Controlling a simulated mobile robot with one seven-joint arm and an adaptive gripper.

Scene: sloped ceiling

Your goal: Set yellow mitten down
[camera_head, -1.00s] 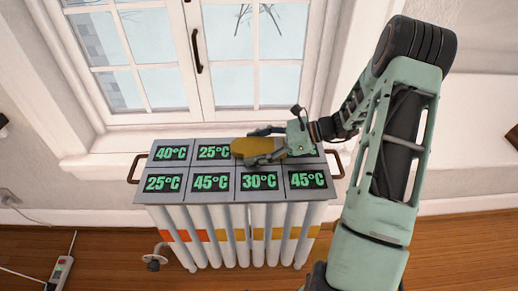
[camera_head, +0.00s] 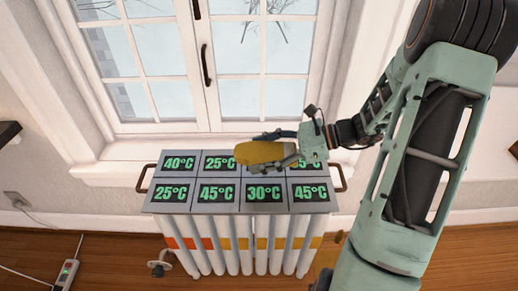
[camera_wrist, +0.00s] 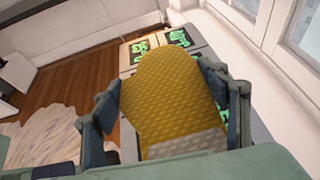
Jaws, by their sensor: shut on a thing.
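The yellow mitten (camera_head: 258,153) is held by my gripper (camera_head: 285,150) over the back row of a grey panel (camera_head: 216,205) on top of a white radiator. My gripper is shut on the mitten. In the wrist view the mitten (camera_wrist: 172,95) lies between the two fingers (camera_wrist: 165,120), its grey cuff nearest me. The panel has two rows of tiles with green temperature readings: 40, 25, one hidden behind the mitten and one partly hidden at the back; 25, 45, 30 and 45 in front. I cannot tell whether the mitten touches the panel.
The white radiator (camera_head: 240,243) stands under a window (camera_head: 205,70) with a sill behind the panel. Dark handles stick out at the panel's left (camera_head: 144,178) and right ends. A power strip (camera_head: 67,274) lies on the wooden floor at left.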

